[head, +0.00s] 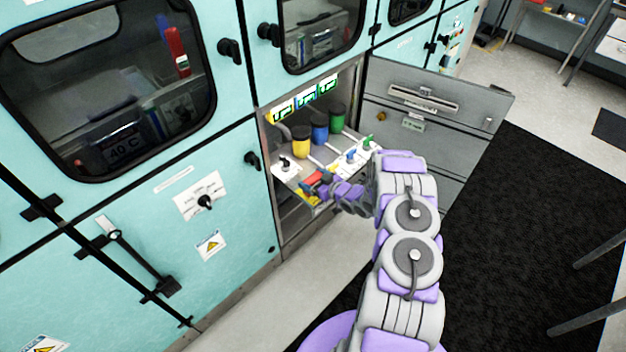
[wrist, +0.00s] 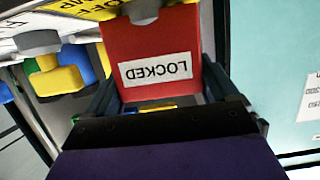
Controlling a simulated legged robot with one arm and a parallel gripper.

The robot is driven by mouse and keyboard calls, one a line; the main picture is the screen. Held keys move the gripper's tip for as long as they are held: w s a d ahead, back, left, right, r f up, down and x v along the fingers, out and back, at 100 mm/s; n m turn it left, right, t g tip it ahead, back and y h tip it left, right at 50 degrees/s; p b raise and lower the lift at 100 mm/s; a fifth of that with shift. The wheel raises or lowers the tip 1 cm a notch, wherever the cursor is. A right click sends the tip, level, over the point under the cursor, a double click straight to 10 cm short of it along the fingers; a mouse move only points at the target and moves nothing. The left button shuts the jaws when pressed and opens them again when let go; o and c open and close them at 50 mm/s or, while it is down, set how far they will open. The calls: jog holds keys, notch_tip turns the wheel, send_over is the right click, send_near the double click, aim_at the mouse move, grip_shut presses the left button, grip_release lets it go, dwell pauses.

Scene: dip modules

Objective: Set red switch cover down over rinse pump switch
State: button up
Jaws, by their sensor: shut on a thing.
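My gripper (head: 322,187) is shut on the red switch cover (head: 312,178), low at the front of the shelf with the switches. In the wrist view the red cover (wrist: 150,48) sits between the two fingers, with a white LOCKED label upside down. A grey rounded knob (wrist: 143,10) shows at the cover's far edge, by a yellow plate (wrist: 88,8) with black letters. Whether the cover rests on anything is hidden. In the head view a black switch (head: 285,163), a blue switch (head: 350,156) and a green switch (head: 368,143) stand on white plates. I cannot read which is the rinse pump switch.
Yellow (head: 301,141), blue (head: 320,130) and green (head: 337,116) containers stand behind the switches in the open bay. A grey door (head: 425,105) hangs open on the right. Teal cabinet fronts (head: 130,200) close off the left. A black mat (head: 530,220) covers the floor at right.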

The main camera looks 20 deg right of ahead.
jog(key=shift+d+f, duration=0.15)
jog(key=shift+d, duration=0.05)
jog(key=shift+a+f, duration=0.1)
jog(key=shift+a, duration=0.05)
dwell(0.4)
jog(key=o, duration=1.3)
jog(key=p+v, duration=0.2)
jog(key=v, duration=1.5)
jog(key=shift+s, duration=0.1)
